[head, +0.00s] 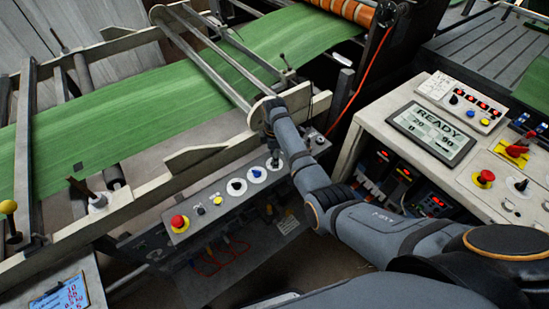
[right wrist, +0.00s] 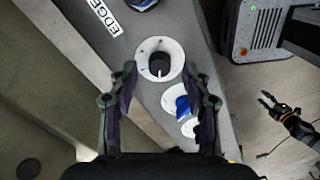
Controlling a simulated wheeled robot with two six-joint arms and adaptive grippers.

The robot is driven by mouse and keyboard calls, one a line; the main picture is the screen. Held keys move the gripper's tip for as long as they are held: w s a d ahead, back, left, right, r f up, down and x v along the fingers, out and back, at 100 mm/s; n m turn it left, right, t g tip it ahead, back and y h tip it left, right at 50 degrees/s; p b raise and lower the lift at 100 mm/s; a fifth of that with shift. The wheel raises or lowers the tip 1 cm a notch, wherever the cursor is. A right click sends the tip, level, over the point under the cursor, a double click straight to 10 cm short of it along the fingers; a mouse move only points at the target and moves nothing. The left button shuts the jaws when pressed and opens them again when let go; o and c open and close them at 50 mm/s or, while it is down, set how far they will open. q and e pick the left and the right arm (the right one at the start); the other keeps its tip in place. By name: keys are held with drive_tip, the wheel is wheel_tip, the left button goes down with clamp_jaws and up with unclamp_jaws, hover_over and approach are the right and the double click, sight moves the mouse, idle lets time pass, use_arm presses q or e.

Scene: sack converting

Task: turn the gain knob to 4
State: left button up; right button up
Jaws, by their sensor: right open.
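A black knob with a white pointer (right wrist: 159,64) sits on a round white dial in the right wrist view. I cannot read its name or scale, so I cannot tell whether it is the gain knob. My right gripper (right wrist: 159,78) is open, one finger on each side of this knob, neither visibly touching it. My left gripper (right wrist: 272,103) appears open at the right.
A red stop button (head: 179,222), a yellow button (head: 217,200) and another black knob (head: 236,187) sit along the panel. A label reading EDGE (right wrist: 103,16) is near the dial. A white console with a READY screen (head: 432,130) stands right. Green web (head: 120,115) runs behind.

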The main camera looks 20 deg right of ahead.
drive_tip(key=shift+f, duration=0.75)
clamp_jaws()
drive_tip(key=shift+r, duration=0.1)
